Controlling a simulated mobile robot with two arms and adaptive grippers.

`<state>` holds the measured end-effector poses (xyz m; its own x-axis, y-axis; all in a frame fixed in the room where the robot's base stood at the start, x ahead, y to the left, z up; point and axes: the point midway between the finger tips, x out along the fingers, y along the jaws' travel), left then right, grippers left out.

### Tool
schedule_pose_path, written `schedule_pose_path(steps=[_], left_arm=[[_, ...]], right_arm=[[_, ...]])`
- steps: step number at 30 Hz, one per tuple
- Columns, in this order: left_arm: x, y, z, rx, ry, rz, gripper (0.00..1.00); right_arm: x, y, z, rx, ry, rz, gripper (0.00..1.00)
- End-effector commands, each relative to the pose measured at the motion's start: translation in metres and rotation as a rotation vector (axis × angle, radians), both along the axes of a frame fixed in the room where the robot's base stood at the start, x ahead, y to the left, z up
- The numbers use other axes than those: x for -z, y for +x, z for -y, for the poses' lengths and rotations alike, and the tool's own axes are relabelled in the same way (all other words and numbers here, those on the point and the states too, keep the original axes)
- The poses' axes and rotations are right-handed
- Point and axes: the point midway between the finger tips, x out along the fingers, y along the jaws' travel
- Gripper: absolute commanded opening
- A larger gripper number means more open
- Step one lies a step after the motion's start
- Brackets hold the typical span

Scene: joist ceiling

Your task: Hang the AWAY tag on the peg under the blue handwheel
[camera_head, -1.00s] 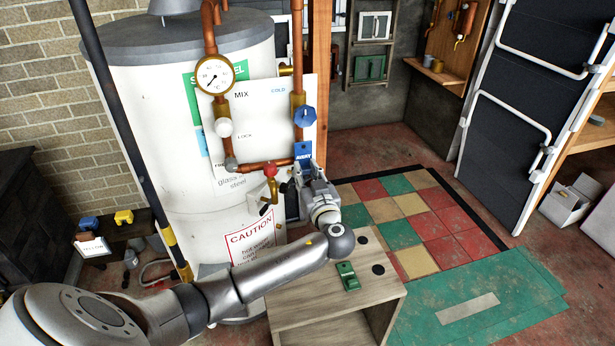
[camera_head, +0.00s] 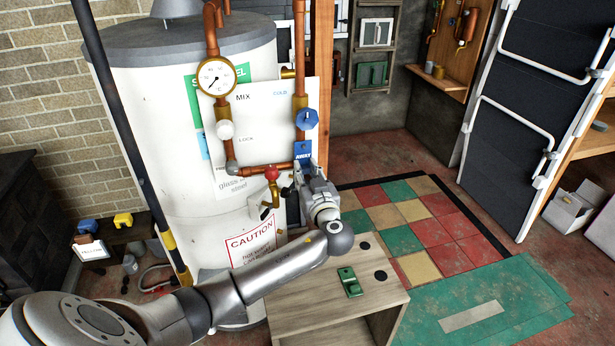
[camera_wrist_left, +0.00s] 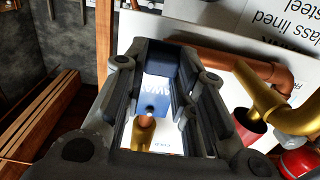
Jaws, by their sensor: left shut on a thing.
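The blue AWAY tag (camera_head: 303,150) is upright just below the blue handwheel (camera_head: 307,119), in front of the copper pipework. My left gripper (camera_head: 306,168) is shut on the tag's lower part from below. In the left wrist view the tag (camera_wrist_left: 158,90) shows between the fingers of my left gripper (camera_wrist_left: 172,75), its lettering partly hidden. A brass-coloured piece (camera_wrist_left: 143,132) shows near the tag's edge; I cannot tell whether it is the peg or whether it touches the tag. In the head view I cannot make out the peg. My right gripper is not in view.
A red-knobbed brass valve (camera_head: 271,174) stands close to the left of my gripper. A pressure gauge (camera_head: 216,77) and white knob sit on the left pipe. The white tank (camera_head: 180,130) is behind. A wooden cabinet (camera_head: 320,290) with a green item stands below my forearm.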

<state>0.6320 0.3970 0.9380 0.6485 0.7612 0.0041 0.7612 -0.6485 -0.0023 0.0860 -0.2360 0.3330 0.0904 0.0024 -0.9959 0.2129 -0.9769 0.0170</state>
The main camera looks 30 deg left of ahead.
Motion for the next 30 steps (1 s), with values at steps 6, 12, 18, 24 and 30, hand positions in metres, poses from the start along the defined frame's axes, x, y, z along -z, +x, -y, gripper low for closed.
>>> schedule_pose_path(steps=[6,12,18,24,30], left_arm=[[0.001,0.004,-0.005,0.001,0.001,-0.002,0.27],[0.001,0.004,-0.004,0.001,0.000,-0.001,0.51],[0.001,0.004,-0.004,0.001,0.000,-0.001,0.51],[0.002,-0.001,0.002,0.002,-0.002,-0.003,0.51],[0.003,-0.024,0.029,0.005,-0.005,-0.003,0.51]], right_arm=[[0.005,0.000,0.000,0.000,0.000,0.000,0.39],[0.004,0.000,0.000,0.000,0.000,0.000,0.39],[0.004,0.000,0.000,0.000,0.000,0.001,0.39],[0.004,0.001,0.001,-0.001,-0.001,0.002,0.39],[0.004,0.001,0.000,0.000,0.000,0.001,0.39]])
